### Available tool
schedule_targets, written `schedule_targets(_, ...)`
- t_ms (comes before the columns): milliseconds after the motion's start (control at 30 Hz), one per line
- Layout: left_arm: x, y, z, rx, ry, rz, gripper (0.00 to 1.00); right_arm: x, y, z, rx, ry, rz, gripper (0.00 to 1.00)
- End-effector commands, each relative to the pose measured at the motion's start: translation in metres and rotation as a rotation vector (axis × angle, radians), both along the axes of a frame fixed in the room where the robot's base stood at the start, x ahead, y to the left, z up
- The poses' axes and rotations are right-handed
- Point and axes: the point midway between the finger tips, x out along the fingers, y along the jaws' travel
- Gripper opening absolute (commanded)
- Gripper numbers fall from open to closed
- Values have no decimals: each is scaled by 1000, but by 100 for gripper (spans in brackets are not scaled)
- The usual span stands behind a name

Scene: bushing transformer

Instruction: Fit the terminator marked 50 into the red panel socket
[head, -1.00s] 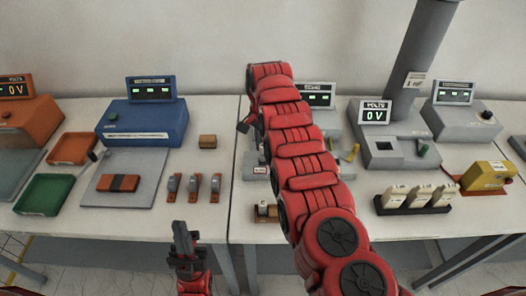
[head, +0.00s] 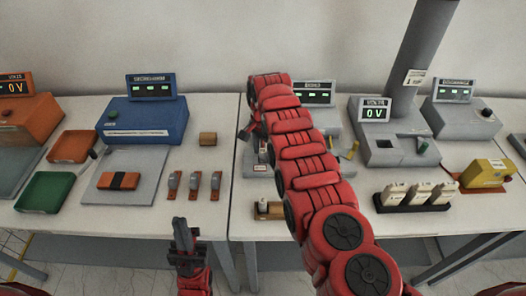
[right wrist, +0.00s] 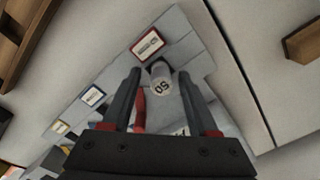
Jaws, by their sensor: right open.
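The terminator marked 50 (right wrist: 160,80) is a pale cylinder with "50" on its end cap, in the right wrist view. It stands on the grey panel (right wrist: 185,45), right beside the red-framed socket marking (right wrist: 149,45). I cannot tell how deep it sits. My right gripper (right wrist: 160,82) is open, with one finger on each side of the terminator and gaps visible. In the head view my right gripper (head: 247,132) is over the left part of the grey instrument, partly hidden by my arm. My left gripper (head: 183,232) hangs empty in front of the table; its finger gap is unclear.
Blue-framed (right wrist: 93,96) and yellow-framed (right wrist: 60,127) markings lie along the panel. A wooden block (head: 268,211) is in front of the instrument. A blue instrument (head: 145,120), green tray (head: 44,192) and several small levers (head: 194,182) are left. A rack of white bottles (head: 413,205) is right.

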Motion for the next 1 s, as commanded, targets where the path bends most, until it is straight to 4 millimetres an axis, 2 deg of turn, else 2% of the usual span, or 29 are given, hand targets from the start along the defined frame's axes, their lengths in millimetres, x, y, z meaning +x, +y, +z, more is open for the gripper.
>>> schedule_targets(167, 0, 0, 7, 0, 0, 0, 0, 0, 0, 7, 0, 0, 0, 60)
schedule_targets(267, 0, 0, -1, 0, 0, 0, 0, 1, 3, 18, 1, -7, 3, 60)
schedule_targets(367, 0, 0, -10, 0, 0, 0, 0, 1, 2, 36, 2, -6, 2, 60)
schedule_targets(533, 0, 0, -26, 0, 0, 0, 0, 1, -1, 78, 3, -6, -1, 60)
schedule_targets(667, 0, 0, -26, 0, 0, 0, 0, 1, -2, 102, 0, -4, 0, 60)
schedule_targets(700, 0, 0, -16, 0, 1, 0, 0, 1, -2, 112, -1, -2, -1, 60)
schedule_targets(800, 0, 0, -9, 0, 0, 0, 0, 0, -1, 120, -1, -1, -1, 60)
schedule_targets(1000, 0, 0, -7, 0, 0, 0, 0, 0, 0, 124, -1, 1, 0, 60)
